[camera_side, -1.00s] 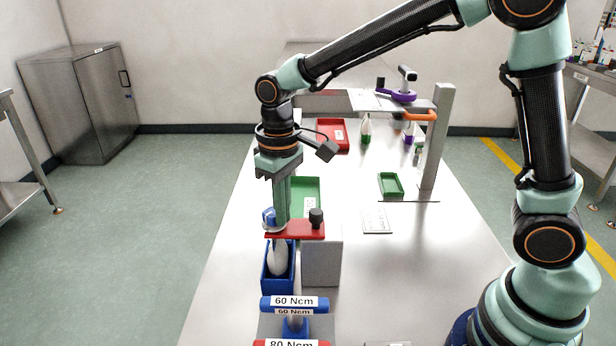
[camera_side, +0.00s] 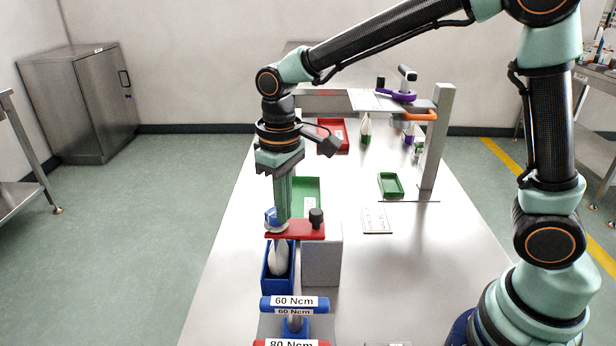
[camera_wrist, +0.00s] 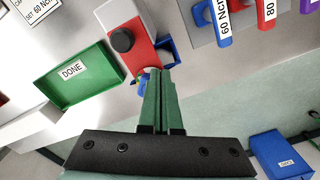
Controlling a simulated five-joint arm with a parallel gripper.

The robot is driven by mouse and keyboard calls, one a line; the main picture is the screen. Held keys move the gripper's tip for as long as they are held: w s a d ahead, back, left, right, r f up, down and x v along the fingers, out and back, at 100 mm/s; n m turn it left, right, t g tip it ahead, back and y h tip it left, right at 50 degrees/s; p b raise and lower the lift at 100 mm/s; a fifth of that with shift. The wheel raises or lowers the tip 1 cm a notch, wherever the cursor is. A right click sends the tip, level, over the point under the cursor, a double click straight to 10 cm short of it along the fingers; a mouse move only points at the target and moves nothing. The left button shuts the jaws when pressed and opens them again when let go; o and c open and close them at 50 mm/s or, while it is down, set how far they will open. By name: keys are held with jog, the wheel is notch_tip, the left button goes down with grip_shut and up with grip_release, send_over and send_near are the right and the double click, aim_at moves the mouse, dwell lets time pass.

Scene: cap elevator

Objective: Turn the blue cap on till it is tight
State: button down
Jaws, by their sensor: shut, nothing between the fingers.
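The blue cap (camera_side: 271,215) sits at the red clamp plate (camera_side: 300,229), on top of a white bottle (camera_side: 278,258) standing in a blue holder (camera_side: 268,285). My gripper (camera_side: 283,215) points down just beside the cap, with its fingers shut together and nothing between them. In the wrist view my gripper's fingers (camera_wrist: 158,85) reach to the edge of the red plate (camera_wrist: 128,38). Only a small piece of the blue cap (camera_wrist: 139,80) shows there, left of the fingers; the rest is hidden.
A black knob (camera_side: 316,216) stands on the red plate, above a grey block (camera_side: 322,262). Torque tools, a blue 60 Ncm one (camera_side: 294,303) and a red 80 Ncm one (camera_side: 290,343), are in front. A green DONE tray (camera_wrist: 76,76) lies behind. The table's right side is mostly clear.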

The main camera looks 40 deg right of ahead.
notch_tip(320, 180, up, 5)
jog(key=shift+f, duration=0.1)
dwell(0.3)
jog(key=shift+w+d+f, duration=0.1)
jog(key=shift+d+f, duration=0.35)
jog(key=shift+f, duration=0.55)
jog(key=shift+d+f, duration=0.45)
jog(key=shift+f, duration=0.6)
jog(key=shift+w+d+f, duration=0.1)
jog(key=shift+d+f, duration=0.35)
jog(key=shift+f, duration=0.55)
jog(key=shift+w+a, duration=0.35)
jog(key=shift+w, duration=0.1)
jog(key=shift+s+a, duration=0.25)
jog(key=shift+a, duration=0.65)
jog(key=shift+s, duration=0.15)
